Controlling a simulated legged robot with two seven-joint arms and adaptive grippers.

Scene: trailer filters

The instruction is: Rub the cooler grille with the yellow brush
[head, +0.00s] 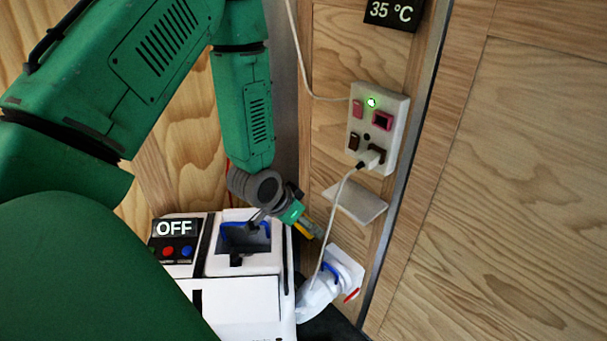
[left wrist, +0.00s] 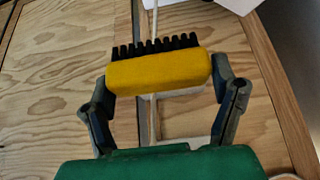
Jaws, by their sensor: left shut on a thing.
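My left gripper (left wrist: 160,85) is shut on the yellow brush (left wrist: 158,72), with a finger at each end of its block. The brush's black bristles point to the top of the left wrist view. In the head view the left gripper (head: 296,212) hangs beside the white cooler (head: 238,302), by its upper right edge. Only a small yellow bit of the brush (head: 303,230) shows there. The cooler has an open square recess with a blue handle (head: 245,226) and an OFF display (head: 174,228). I cannot make out the grille clearly. My right gripper is not in view.
A wall socket panel (head: 391,105) with a green light holds a plug with a white cord (head: 328,230). A small white shelf (head: 358,202) sits below it. A white piece with a blue handle (head: 343,268) stands right of the cooler. A 35 °C display (head: 392,13) hangs above.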

